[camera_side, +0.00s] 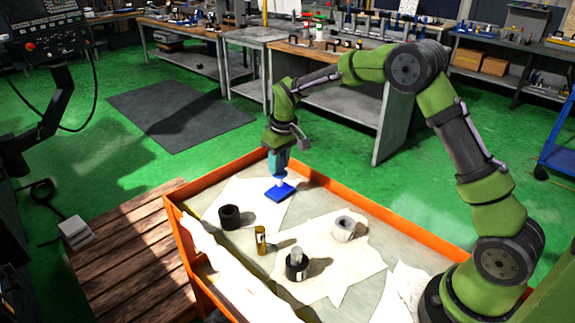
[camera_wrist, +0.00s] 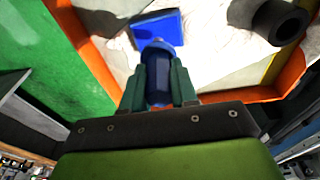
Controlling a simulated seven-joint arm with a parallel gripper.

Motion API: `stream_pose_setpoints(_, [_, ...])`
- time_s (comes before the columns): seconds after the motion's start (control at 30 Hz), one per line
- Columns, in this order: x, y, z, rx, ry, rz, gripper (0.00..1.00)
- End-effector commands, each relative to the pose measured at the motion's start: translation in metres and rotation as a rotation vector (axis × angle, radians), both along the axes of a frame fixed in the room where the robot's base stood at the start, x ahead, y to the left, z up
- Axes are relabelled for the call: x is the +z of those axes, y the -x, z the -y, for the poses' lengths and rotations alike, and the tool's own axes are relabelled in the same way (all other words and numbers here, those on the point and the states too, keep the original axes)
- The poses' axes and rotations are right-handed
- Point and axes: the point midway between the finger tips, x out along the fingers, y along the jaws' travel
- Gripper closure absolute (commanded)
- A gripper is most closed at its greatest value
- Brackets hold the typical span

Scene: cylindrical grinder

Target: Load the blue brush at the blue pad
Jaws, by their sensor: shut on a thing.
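My gripper (camera_side: 279,160) points down over the far corner of the orange-edged tray and is shut on the blue brush (camera_wrist: 158,78). In the wrist view the dark blue handle stands between the two green fingers. The brush's lower end is at the blue pad (camera_side: 280,192), a flat square on white paper, which also shows in the wrist view (camera_wrist: 158,27). The brush looks near upright. I cannot tell whether its tip touches the pad or is just above it.
The tray has an orange rim (camera_side: 345,210). It also holds a black hollow cylinder (camera_side: 230,217), a brass-coloured cylinder (camera_side: 261,241), a grey ring (camera_side: 344,228) and a black-and-metal part (camera_side: 297,266). A wooden pallet (camera_side: 135,255) lies left of the tray.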

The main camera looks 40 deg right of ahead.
Motion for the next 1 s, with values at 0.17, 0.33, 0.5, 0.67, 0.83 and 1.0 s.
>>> stream_pose_setpoints(0.17, [0.016, -0.001, 0.000, -0.001, 0.001, 0.003, 1.00])
stream_pose_setpoints(0.33, [0.030, -0.001, 0.000, -0.001, 0.000, 0.004, 1.00])
stream_pose_setpoints(0.5, [0.044, -0.001, 0.000, -0.001, 0.000, 0.004, 1.00])
stream_pose_setpoints(0.67, [0.053, -0.001, 0.000, 0.000, 0.001, 0.004, 1.00])
stream_pose_setpoints(0.83, [0.055, 0.000, 0.000, -0.001, 0.000, 0.002, 1.00])
stream_pose_setpoints(1.0, [0.055, 0.000, 0.000, -0.001, 0.000, 0.002, 1.00])
